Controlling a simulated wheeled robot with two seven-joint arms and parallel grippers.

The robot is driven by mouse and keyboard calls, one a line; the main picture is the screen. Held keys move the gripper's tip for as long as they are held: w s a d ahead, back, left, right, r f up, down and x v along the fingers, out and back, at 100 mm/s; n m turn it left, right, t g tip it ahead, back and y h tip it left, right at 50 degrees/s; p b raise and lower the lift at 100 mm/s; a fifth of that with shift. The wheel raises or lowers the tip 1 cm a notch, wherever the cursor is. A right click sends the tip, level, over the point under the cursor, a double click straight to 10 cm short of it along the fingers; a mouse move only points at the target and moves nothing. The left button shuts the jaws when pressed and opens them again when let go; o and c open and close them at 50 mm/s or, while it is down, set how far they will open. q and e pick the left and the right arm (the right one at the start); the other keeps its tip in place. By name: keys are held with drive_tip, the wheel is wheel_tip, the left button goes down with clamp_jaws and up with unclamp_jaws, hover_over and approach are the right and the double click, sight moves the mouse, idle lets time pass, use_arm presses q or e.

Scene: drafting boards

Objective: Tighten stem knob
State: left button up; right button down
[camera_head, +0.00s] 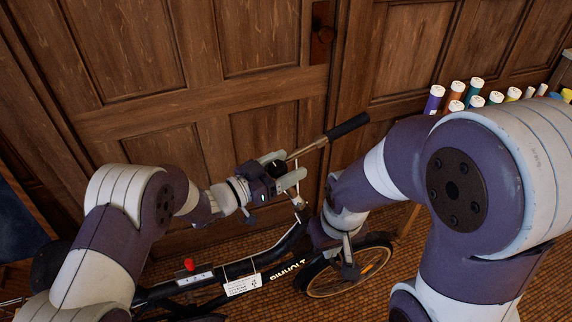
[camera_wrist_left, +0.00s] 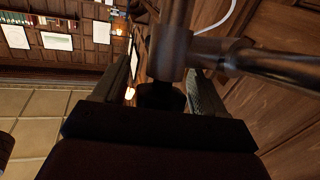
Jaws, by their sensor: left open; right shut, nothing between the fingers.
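A bicycle (camera_head: 252,262) stands in front of the wooden doors. Its metal handlebar ends in a black grip (camera_head: 347,126) at the upper right. In the left wrist view, the handlebar and stem (camera_wrist_left: 172,50) cross the top. A dark round piece, seemingly the stem knob (camera_wrist_left: 162,97), shows below them between my left gripper's fingers. My left gripper (camera_head: 282,169) is open at the stem, one finger on either side of the dark piece; I cannot tell whether they touch it. My right gripper (camera_head: 349,270) is shut and empty, low near the front wheel (camera_head: 372,268).
Carved wooden doors (camera_head: 250,90) rise close behind the bicycle. Several coloured capped tubes (camera_head: 457,90) stand at the upper right, behind my right arm. A small red part (camera_head: 190,264) and a white label (camera_head: 242,286) are on the bicycle frame. The floor has small brown tiles.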

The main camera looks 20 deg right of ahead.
use_arm(q)
drive_tip(key=shift+w+d, duration=0.1)
drive_tip(key=shift+d, duration=0.05)
drive_tip(key=c, duration=1)
drive_tip(key=shift+o, duration=0.2)
drive_tip(key=shift+f+m+g+b, duration=0.15)
drive_tip(key=shift+m+g+b, duration=0.25)
drive_tip(key=shift+m+g, duration=0.15)
drive_tip(key=shift+m+g+h, duration=0.45)
drive_tip(key=shift+g+h, duration=0.05)
drive_tip(key=shift+g, duration=0.15)
drive_tip(key=o, duration=1)
drive_tip(key=shift+c, duration=0.2)
